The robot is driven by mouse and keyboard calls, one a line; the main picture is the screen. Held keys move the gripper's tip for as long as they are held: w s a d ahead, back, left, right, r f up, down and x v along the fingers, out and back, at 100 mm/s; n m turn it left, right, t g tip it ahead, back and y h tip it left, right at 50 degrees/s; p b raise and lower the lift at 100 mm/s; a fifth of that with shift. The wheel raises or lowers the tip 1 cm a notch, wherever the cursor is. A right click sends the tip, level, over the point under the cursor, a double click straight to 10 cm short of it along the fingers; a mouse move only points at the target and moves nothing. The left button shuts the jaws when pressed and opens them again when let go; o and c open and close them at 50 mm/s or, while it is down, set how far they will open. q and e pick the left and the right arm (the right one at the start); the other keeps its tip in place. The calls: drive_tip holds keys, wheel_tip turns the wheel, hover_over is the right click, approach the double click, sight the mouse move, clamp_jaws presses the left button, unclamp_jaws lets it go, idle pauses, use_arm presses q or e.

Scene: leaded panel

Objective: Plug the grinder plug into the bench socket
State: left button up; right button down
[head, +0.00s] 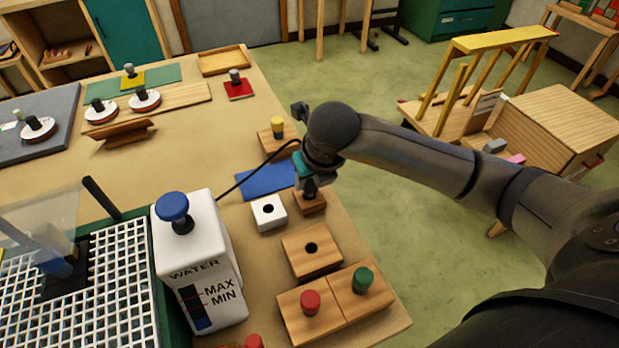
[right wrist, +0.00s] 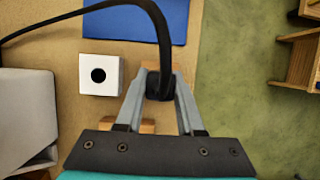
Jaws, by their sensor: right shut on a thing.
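The bench socket (head: 268,211) is a white block with a round black hole in its top, on the bench right of the white grinder tank; it also shows in the right wrist view (right wrist: 100,74). My right gripper (head: 309,190) is shut on the black grinder plug (right wrist: 159,86), with one finger on each side of it. The plug is to the right of the socket and apart from it, over a small wooden block (head: 311,203). I cannot tell whether its underside touches that block. Its black cord (head: 245,180) runs left behind the tank. My left gripper is out of view.
The white water tank (head: 195,255) with a blue knob stands beside the white grid (head: 80,300). A blue mat (head: 266,181) lies behind the socket. A wooden block with a hole (head: 311,250) and blocks with red (head: 310,302) and green (head: 363,281) knobs stand in front.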

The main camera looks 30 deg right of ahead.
drive_tip(key=shift+r, duration=0.15)
drive_tip(key=shift+r+p, duration=0.4)
drive_tip(key=shift+r, duration=0.15)
drive_tip(key=c, duration=1.1)
unclamp_jaws()
clamp_jaws()
